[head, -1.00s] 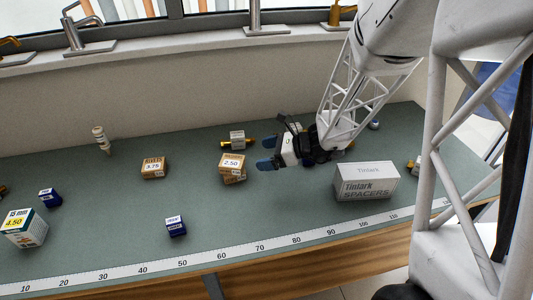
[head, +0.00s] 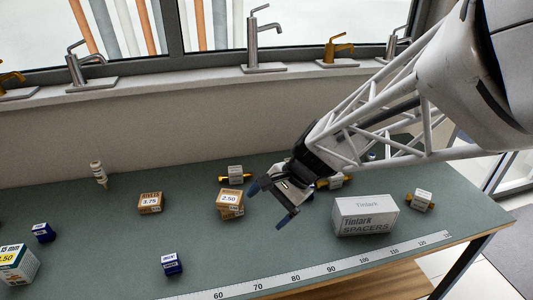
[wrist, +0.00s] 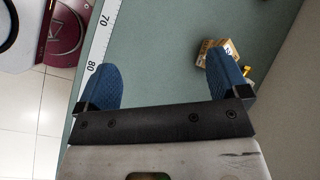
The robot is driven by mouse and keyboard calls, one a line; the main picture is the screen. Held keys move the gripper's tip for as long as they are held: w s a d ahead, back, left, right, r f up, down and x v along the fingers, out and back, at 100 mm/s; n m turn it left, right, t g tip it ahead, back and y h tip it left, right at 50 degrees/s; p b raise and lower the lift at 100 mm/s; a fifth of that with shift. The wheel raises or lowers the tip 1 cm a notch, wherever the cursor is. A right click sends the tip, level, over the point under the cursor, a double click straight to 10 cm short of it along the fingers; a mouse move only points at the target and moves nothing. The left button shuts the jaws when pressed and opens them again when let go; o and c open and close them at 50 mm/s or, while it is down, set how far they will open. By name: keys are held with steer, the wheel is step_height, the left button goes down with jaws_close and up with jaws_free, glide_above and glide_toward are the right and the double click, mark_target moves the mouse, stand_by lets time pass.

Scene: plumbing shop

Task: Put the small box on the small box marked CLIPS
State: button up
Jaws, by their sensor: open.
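A small brown box labelled 2.50 (head: 230,197) sits mid-bench, with a second brown box edge (head: 232,213) showing beneath it. A brown box labelled RIVETS 3.75 (head: 150,203) lies to its left. Small dark blue boxes stand at the front (head: 172,264) and at the left (head: 43,232); their small print is unreadable. I cannot make out the word CLIPS on any box. My gripper (head: 270,203) is open and empty, just right of the 2.50 box. In the wrist view, a brown box (wrist: 211,56) shows beside the right finger of my gripper (wrist: 164,78).
A large grey Tintark SPACERS box (head: 365,217) stands right of my gripper. A box marked 4.50 (head: 17,265) stands at the left. A ruler strip (head: 290,279) runs along the front edge.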

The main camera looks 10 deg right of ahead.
steer(key=s+d+r+n+t+h, duration=0.1)
steer(key=s+d+r+n+h, duration=0.1)
steer(key=s+n, duration=0.3)
steer(key=s+d+r+n+t+h, duration=0.1)
steer(key=s+d+r+n+h, duration=0.2)
steer(key=s+r+n+h, duration=0.2)
steer(key=shift+s+d+r+h, duration=0.2)
steer(key=shift+s+d+h, duration=0.15)
steer(key=shift+s, duration=0.65)
